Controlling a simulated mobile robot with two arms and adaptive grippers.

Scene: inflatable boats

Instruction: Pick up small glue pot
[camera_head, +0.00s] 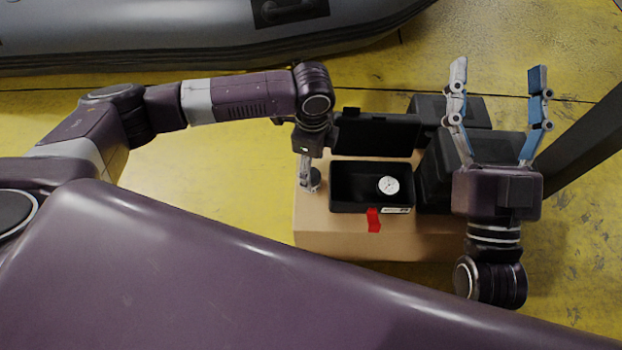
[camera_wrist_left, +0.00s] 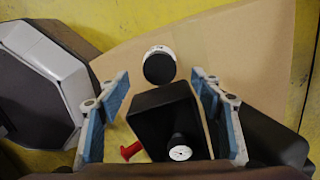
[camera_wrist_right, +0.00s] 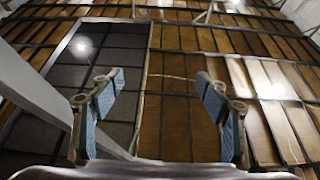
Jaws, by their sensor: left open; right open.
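The small glue pot (camera_wrist_left: 159,66), white with a black lid, stands on a cardboard box (camera_wrist_left: 230,60) in the left wrist view. In the head view the pot (camera_head: 314,179) shows only partly, beside my left gripper. My left gripper (camera_head: 308,183) is open and points down over the box's left part. In the left wrist view its fingertips (camera_wrist_left: 160,78) are on either side of the pot; whether they touch it cannot be told. My right gripper (camera_head: 499,68) is open, empty and raised at the right, away from the pot.
Dark cases (camera_head: 432,180) stand to the right. A grey inflatable boat (camera_head: 200,40) lies behind on the yellow floor.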

